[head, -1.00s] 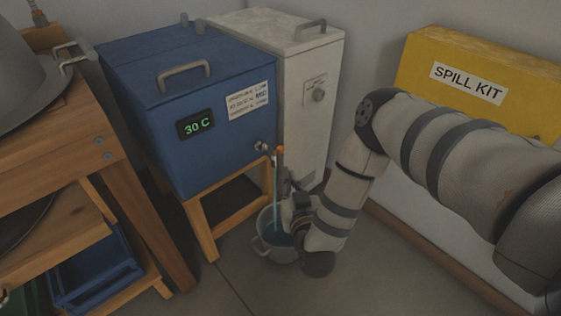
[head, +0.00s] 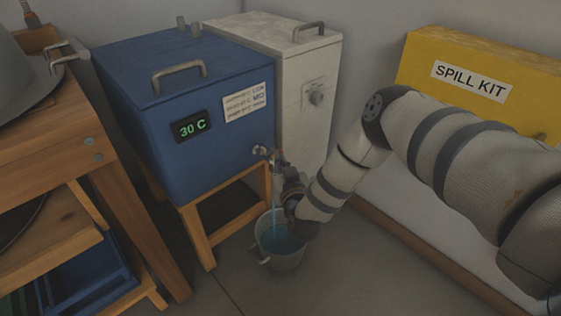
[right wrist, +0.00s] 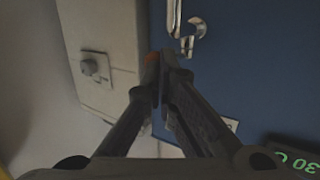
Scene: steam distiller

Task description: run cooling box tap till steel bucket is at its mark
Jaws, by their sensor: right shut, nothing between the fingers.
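The blue cooling box (head: 215,130) stands on a wooden stand, its display reading 30 C. Its metal tap (head: 261,150) sticks out of the right side of the box and also shows in the right wrist view (right wrist: 188,30). A thin blue stream (head: 273,205) falls below the tap into the steel bucket (head: 283,261) on the floor. Blue liquid stands in the bucket; I cannot make out its mark. My right gripper (head: 279,160) is shut and empty beside the tap. My left gripper is out of view.
A white cabinet (head: 312,100) with a knob stands behind the tap. The yellow spill kit (head: 485,85) is at the right, behind my right arm. A wooden bench (head: 125,195) stands at the left. Some floor is clear in front of the bucket.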

